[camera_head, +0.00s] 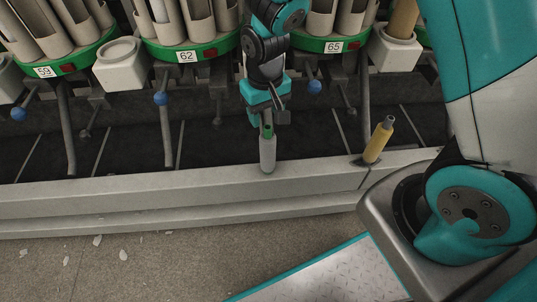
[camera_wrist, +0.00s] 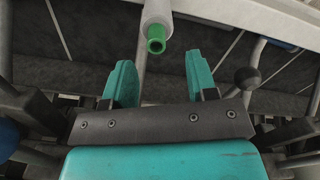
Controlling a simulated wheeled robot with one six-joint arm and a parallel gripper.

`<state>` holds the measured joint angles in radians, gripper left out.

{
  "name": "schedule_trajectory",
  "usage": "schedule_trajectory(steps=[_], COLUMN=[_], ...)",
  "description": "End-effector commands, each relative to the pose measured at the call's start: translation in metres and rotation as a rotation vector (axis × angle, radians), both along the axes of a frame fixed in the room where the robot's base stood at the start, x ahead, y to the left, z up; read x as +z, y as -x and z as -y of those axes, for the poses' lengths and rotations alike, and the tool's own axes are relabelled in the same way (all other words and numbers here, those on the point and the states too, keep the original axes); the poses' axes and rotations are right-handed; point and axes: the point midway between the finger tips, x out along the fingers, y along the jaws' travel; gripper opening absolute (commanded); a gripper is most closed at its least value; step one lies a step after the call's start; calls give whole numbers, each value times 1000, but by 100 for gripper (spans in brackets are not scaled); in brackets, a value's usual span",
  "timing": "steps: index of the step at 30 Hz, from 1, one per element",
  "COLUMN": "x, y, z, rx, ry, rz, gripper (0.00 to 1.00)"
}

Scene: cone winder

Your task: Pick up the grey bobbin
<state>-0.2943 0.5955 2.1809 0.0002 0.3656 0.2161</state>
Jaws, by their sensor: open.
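The grey bobbin (camera_head: 267,155) stands upright near the machine's front ledge in the head view, with a green tip at its top. In the wrist view the grey bobbin (camera_wrist: 157,14) is at the top, its green hollow end facing the camera, beyond the fingertips and between their lines. My gripper (camera_head: 266,117) is just above the bobbin in the head view. In the wrist view my gripper (camera_wrist: 158,64) has its two teal fingers apart with nothing between them. The bobbin's lower end is out of the wrist view.
A yellow bobbin (camera_head: 379,140) leans on the ledge (camera_head: 200,190) to the right. Blue knobs (camera_head: 161,98) on levers flank my arm. Green numbered holders (camera_head: 187,50) with tubes stand behind. White paper scraps lie on the floor (camera_head: 130,262).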

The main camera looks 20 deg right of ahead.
Motion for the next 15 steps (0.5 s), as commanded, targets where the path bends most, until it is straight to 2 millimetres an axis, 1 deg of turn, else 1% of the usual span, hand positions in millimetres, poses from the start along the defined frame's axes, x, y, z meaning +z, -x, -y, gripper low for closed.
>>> schedule_trajectory(steps=[5, 8, 12, 15], x=[-10, -24, -47, -56], y=[0, 1, 2, 1], z=[1, 2, 5, 5], rx=[0, 0, 0, 0], ry=[0, 0, 0, 0], rz=[-1, -1, -2, -1], gripper=[53, 53, 53, 53])
